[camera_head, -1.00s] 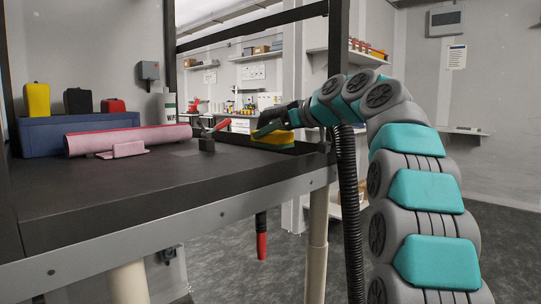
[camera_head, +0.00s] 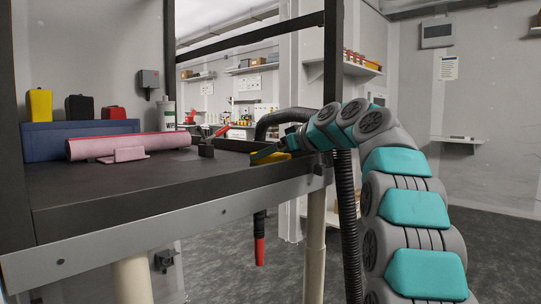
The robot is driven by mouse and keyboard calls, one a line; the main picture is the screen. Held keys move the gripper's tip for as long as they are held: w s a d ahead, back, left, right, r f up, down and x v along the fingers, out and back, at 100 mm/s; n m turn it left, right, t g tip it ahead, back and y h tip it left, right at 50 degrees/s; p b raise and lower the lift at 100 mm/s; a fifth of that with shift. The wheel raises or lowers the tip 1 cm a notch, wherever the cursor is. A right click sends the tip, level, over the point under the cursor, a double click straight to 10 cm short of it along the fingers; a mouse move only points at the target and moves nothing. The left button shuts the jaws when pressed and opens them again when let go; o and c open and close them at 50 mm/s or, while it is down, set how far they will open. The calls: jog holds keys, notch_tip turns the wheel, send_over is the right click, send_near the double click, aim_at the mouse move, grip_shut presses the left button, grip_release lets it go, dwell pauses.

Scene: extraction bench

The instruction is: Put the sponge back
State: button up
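The yellow sponge (camera_head: 278,156) is at the right end of the dark bench, at the black tray (camera_head: 232,145). Only part of it shows. My gripper (camera_head: 263,152) is right at the sponge, reaching in from the right, with a dark green finger across it. The fingers are small and partly merged with the sponge, so I cannot tell whether they are closed on it. Whether the sponge touches the tray floor is also hidden.
A pink roll (camera_head: 118,145) lies before a blue box (camera_head: 80,134) on the left. A white bottle (camera_head: 167,115) and a small dark clamp (camera_head: 206,147) stand left of the tray. A black hose (camera_head: 285,117) arches behind my arm. The front bench top is clear.

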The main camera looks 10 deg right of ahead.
jog(key=shift+r, duration=0.2)
jog(key=b+v, duration=0.1)
jog(key=v, duration=1.1)
